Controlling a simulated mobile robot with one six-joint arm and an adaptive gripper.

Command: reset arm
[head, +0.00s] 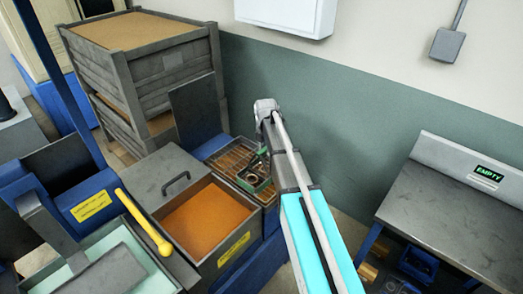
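My arm, with a cyan and grey link, reaches up from the bottom centre to a grey joint in front of the green wall. My gripper is not clearly seen; a small dark shape just left of the arm, below the joint, may be part of it. I cannot tell whether it is open or shut, or whether it holds anything. A green tray (257,187) with ring-like parts in it sits left of the arm, on a brown slatted rack (228,158).
A grey box with an orange-brown surface (204,222) stands left of my arm, near a yellow handle (145,222). Stacked grey crates (165,65) stand behind. A grey table (455,220) with an "EMPTY" display (488,173) is at right. A white wall box (284,14) hangs above.

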